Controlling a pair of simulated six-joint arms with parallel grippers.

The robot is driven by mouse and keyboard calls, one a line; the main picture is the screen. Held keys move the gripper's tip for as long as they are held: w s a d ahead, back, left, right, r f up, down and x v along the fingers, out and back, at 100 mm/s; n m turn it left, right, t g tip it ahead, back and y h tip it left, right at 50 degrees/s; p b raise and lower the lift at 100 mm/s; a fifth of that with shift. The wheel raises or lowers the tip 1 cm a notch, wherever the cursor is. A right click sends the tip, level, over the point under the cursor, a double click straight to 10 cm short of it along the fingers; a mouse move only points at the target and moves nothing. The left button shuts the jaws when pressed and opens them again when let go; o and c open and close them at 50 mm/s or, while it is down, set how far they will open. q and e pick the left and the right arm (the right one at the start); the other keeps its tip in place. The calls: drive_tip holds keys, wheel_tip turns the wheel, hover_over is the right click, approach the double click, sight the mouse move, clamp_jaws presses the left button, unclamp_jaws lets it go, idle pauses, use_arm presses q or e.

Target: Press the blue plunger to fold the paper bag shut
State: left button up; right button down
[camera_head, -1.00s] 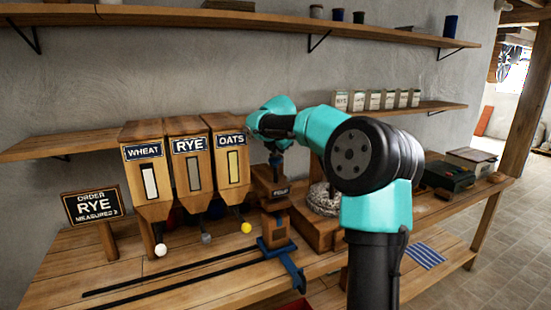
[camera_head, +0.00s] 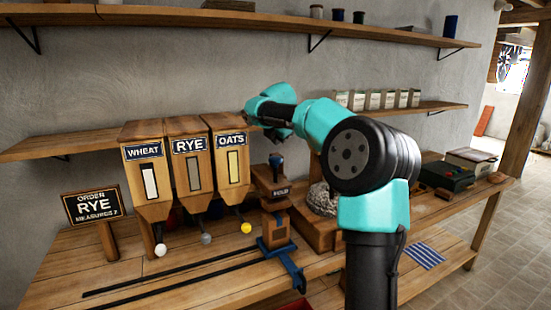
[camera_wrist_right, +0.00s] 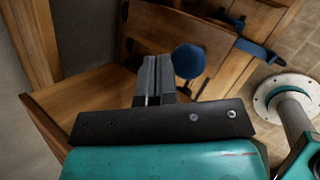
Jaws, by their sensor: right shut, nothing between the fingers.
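The blue plunger (camera_head: 276,159) stands up from the top of the wooden fold station (camera_head: 264,182), its dark shaft showing. In the right wrist view its round blue knob (camera_wrist_right: 189,61) is just right of the fingertips, with no clear contact. A brown paper bag (camera_head: 276,232) sits below the station on a blue carriage (camera_head: 277,250); its top is partly hidden, so I cannot tell how it is folded. My right gripper (camera_wrist_right: 155,62) is shut and empty, above and near the plunger. My left gripper is not in view.
Wheat (camera_head: 146,180), rye (camera_head: 190,170) and oats (camera_head: 231,165) dispensers stand left of the station. An order sign (camera_head: 91,205) reads RYE. Dark rails (camera_head: 170,278) run along the bench front. A striped blue cloth (camera_head: 424,255) lies at the right.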

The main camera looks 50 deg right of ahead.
drive_tip(key=shift+r, duration=1.3)
